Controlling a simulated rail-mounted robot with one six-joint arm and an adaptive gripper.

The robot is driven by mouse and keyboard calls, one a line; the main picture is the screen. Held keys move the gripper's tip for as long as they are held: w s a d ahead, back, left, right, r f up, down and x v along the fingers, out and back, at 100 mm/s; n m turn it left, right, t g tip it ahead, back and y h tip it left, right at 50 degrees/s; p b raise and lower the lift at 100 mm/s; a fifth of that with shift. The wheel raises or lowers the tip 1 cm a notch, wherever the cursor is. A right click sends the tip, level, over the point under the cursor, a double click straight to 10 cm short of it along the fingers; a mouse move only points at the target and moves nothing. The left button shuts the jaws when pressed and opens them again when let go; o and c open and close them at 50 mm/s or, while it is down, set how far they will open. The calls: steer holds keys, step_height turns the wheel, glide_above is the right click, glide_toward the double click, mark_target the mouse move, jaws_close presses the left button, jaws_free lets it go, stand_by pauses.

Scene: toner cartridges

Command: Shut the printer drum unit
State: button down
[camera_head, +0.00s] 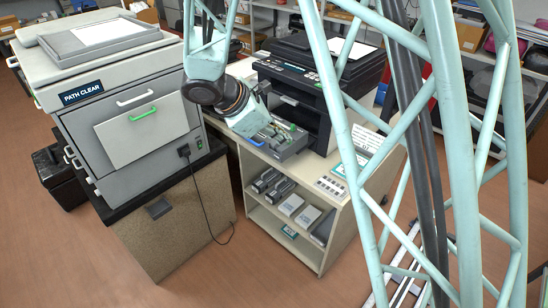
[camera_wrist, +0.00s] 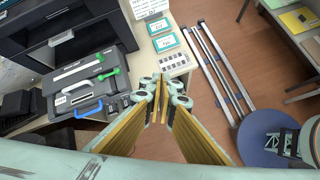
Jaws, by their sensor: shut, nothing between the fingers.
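The black printer (camera_head: 312,85) stands on the cabinet top with its front open. Its grey drum unit (camera_head: 285,140) sticks out in front of the printer body. In the wrist view the drum unit (camera_wrist: 70,91) lies at the left, with green tabs (camera_wrist: 112,72), a grey bar and a blue handle (camera_wrist: 88,111). The printer opening (camera_wrist: 75,45) shows behind it. My gripper (camera_wrist: 165,84) is shut and empty, to the right of the drum unit. In the head view my arm hides part of the drum unit, and the fingertips are hard to make out.
Small cards (camera_wrist: 163,36) and a small tray (camera_wrist: 174,63) lie on the cabinet top beside the drum unit. Cartridges and boxes sit on the shelves (camera_head: 290,208) below. A large grey machine (camera_head: 125,110) stands at the left. Metal rails (camera_wrist: 222,70) run along the floor at the right.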

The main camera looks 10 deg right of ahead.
steer(key=w+a+f+n+t, duration=0.1)
steer(key=w+a+f+n, duration=0.5)
steer(key=a+f, duration=0.3)
step_height(320, 180, down, 4)
steer(key=shift+a+r+t, duration=0.25)
steer(key=shift+a+t, duration=0.05)
steer(key=shift+t, duration=0.1)
steer(key=shift+w, duration=0.1)
steer(key=b, duration=0.1)
glide_toward(279, 158)
steer(key=shift+x, duration=3)
steer(key=shift+f, duration=0.1)
